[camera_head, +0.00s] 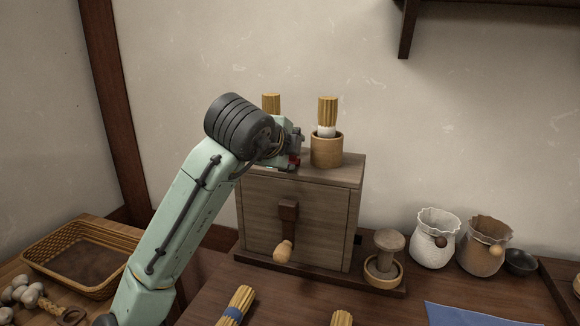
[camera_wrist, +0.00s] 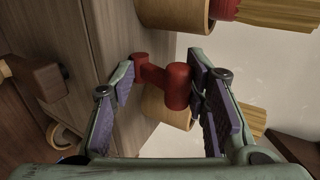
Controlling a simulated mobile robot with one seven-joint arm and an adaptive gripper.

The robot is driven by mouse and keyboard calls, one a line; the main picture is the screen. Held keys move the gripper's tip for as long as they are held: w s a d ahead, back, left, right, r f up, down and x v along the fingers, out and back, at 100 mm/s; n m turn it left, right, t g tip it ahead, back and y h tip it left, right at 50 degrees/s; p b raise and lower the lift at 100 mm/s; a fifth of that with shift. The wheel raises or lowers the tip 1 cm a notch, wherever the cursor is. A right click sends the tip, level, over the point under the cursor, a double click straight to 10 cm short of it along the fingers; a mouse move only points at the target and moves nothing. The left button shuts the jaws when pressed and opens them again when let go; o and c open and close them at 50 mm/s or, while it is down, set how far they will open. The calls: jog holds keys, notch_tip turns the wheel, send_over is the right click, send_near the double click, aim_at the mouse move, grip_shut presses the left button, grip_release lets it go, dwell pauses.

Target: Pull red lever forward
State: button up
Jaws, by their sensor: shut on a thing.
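The red lever (camera_wrist: 178,88) sticks out from the top area of the wooden box (camera_head: 297,218). In the wrist view it lies between the two purple-padded fingers of my gripper (camera_wrist: 168,92), which is shut on it.
A wooden cup (camera_head: 326,151) with a straw brush (camera_head: 328,111) stands on the box close to my gripper, and another brush (camera_head: 271,102) rises behind my wrist. A crank (camera_head: 288,215) is on the box front. A wooden stamp (camera_head: 389,242) and two sacks (camera_head: 435,240) stand right.

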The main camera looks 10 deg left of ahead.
jog(key=shift+w+d+f+t+b, duration=0.15)
jog(key=shift+f+t+b, duration=0.15)
jog(key=shift+t+b, duration=0.25)
jog(key=shift+r, duration=0.2)
dwell(0.8)
jog(key=o, duration=0.8)
jog(key=shift+o, duration=1)
jog(key=shift+w+d+f, duration=0.1)
jog(key=shift+w+f, duration=0.15)
jog(key=shift+w, duration=0.1)
jog(key=s+a+r+p, duration=0.1)
jog(key=s+r+p, duration=0.5)
jog(key=r, duration=0.4)
jog(key=shift+s+a+r+p, duration=0.25)
jog(key=shift+s+r+p, duration=0.1)
jog(key=shift+p, duration=0.55)
jog(key=v, duration=1.2)
